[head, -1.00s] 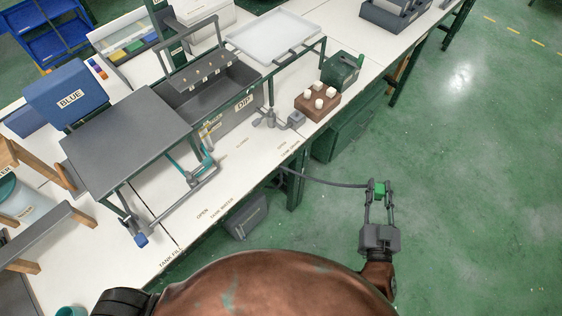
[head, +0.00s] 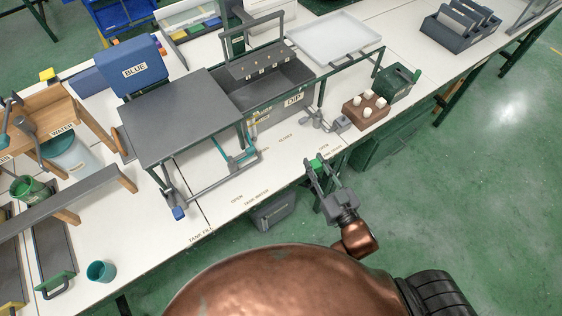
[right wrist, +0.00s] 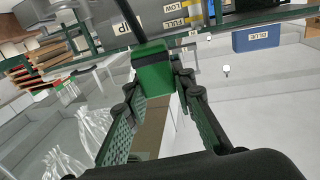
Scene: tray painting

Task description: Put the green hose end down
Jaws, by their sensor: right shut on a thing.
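My right gripper (head: 320,172) is shut on the green hose end (head: 316,164) near the front edge of the white bench. In the right wrist view the green block-shaped hose end (right wrist: 152,76) sits between the fingertips, with the dark hose (right wrist: 133,22) leading away from its far side. In the head view most of the hose is hidden. Whether the hose end touches the bench, I cannot tell. My left gripper is not in view.
The grey DIP tank (head: 280,108) stands behind, with a valve (head: 322,120) in front. A brown block with white pegs (head: 366,110) and a dark green box (head: 402,82) stand to the right. The front strip of bench (head: 262,180) is mostly bare.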

